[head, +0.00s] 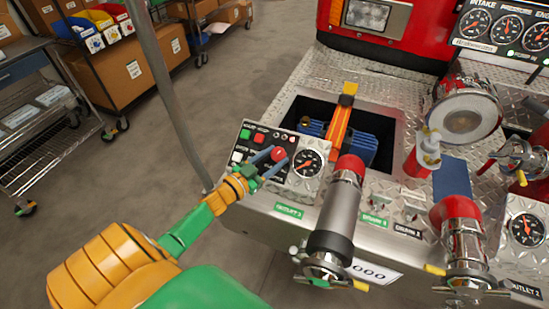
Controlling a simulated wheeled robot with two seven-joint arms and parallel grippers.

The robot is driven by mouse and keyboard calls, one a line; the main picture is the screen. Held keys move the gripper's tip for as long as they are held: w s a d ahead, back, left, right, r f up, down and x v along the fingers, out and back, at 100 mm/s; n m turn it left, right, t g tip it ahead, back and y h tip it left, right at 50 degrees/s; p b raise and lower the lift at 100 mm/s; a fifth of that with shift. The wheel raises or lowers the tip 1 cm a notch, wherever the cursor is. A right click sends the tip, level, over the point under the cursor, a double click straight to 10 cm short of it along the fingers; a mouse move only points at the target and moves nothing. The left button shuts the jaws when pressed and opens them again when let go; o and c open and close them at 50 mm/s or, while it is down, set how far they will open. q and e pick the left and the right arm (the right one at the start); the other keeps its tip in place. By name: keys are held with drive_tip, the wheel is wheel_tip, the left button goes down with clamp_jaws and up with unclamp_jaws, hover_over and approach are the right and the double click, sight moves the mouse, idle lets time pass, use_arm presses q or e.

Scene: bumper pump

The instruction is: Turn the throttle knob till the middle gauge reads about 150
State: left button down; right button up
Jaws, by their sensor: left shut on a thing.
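The red throttle knob (278,154) sits on the small control panel at the left front of the bumper. My left gripper (272,163) reaches in from the lower left, with its blue-grey fingers shut around the knob. The middle gauge (509,29), under the word PRESSURE, is in the black panel at the top right. My right gripper is out of view.
A round gauge (307,163) stands just right of the knob. An outlet pipe (334,208) with a red collar rises close to its right. An orange bar (341,118) lies across the open bay behind. A grey upright pole (175,90) stands left of the bumper.

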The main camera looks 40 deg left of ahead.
use_arm(q)
drive_tip(key=shift+a+m+g+h, duration=0.1)
drive_tip(key=shift+m+g+h, duration=0.2)
drive_tip(key=shift+m+h, duration=0.45)
drive_tip(key=shift+m, duration=0.25)
drive_tip(key=shift+c, duration=1.3)
unclamp_jaws()
drive_tip(key=v, duration=0.7)
